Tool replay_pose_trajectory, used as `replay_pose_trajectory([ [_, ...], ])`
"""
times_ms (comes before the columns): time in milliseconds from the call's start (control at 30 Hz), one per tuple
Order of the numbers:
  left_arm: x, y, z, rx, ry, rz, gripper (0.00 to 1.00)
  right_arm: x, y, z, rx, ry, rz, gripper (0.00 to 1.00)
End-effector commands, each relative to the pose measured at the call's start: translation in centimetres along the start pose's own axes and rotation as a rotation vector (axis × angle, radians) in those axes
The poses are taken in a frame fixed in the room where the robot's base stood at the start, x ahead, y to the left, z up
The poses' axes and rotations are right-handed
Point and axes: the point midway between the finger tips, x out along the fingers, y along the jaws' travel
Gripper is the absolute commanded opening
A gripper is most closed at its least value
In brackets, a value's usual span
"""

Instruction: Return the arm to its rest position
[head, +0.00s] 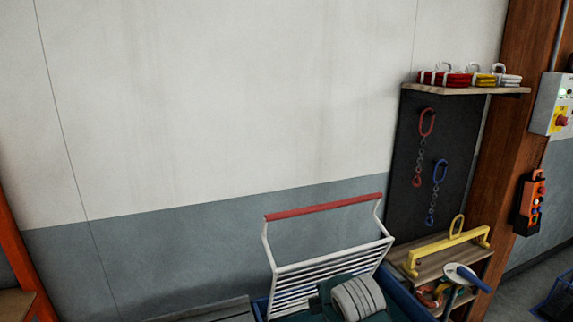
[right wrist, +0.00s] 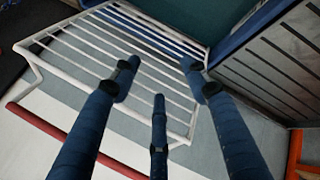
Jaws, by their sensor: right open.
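My right gripper (right wrist: 160,77) shows in the right wrist view with its three blue fingers spread open and nothing between them. Behind the fingers is a white slatted rack (right wrist: 70,50) with a red top bar (right wrist: 28,120). The fingers overlap the slats in the picture, and I cannot tell how far apart they are. In the head view the same rack (head: 287,281) stands upright at the bottom centre, with its red bar (head: 323,207) on top. Neither gripper can be made out in the head view, and my left gripper is in no view.
A dark board (head: 403,164) on the right holds a red chain sling (head: 427,122) and a blue one (head: 440,172), under a shelf (head: 455,90) with folded slings. A yellow lifting beam (head: 447,246) stands below. The wall left of the rack is bare.

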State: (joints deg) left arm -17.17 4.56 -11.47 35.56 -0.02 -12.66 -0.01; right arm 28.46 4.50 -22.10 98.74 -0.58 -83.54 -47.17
Motion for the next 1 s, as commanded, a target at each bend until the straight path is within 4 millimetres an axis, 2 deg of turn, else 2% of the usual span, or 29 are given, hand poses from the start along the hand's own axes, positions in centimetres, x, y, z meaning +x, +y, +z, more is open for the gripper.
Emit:
replay_pose_trajectory([
  [33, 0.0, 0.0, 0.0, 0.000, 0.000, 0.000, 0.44, 0.0, -3.8, 1.8, 0.081, -0.006, -0.044, 0.45],
  [200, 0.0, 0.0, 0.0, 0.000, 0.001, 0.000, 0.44, -2.0, -14.0, 7.5, 0.373, -0.056, -0.157, 0.45],
  [300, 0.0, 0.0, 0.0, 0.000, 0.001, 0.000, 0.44, -4.3, -19.2, 10.9, 0.538, -0.106, -0.210, 0.45],
  [400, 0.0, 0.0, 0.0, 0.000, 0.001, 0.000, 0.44, -6.6, -22.9, 13.4, 0.667, -0.153, -0.241, 0.45],
  [600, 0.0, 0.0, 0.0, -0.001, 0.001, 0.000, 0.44, -10.3, -27.5, 16.7, 0.835, -0.231, -0.274, 0.45],
  [967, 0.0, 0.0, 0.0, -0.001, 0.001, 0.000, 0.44, -16.1, -32.3, 20.6, 1.034, -0.348, -0.296, 0.45],
  [1000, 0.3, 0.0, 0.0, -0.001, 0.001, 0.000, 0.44, -15.6, -32.9, 20.9, 1.044, -0.356, -0.298, 0.45],
])
